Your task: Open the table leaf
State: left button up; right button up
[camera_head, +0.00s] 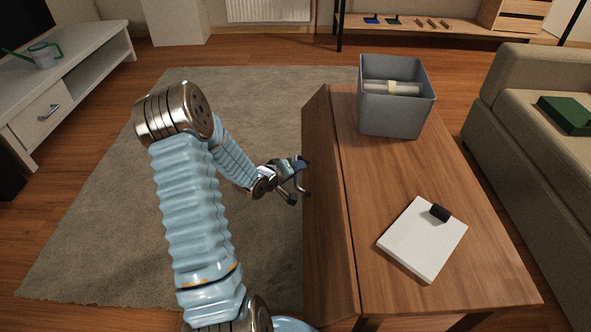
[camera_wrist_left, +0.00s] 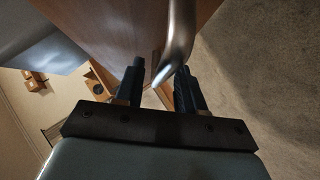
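The wooden table (camera_head: 440,180) stands right of centre in the head view. Its leaf (camera_head: 325,215) slopes down along the table's left side, and it also fills the upper middle of the left wrist view (camera_wrist_left: 115,25). A curved metal handle (camera_wrist_left: 181,35) shows in that view. My left gripper (camera_head: 296,178) is beside the leaf's outer left face. In the left wrist view its two dark fingers (camera_wrist_left: 162,82) are apart, and the handle's end appears between them. I cannot tell whether they touch it. My right gripper is not in view.
A grey bin (camera_head: 392,115) with a rolled item stands at the table's far end. A white pad (camera_head: 415,245) with a black clip lies nearer. A sofa (camera_head: 520,150) stands close on the right. The grey rug (camera_head: 100,230) left of the table is clear around my arm.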

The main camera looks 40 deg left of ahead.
pick_arm(q)
jog(key=p+v, duration=0.2)
jog(key=v, duration=1.1)
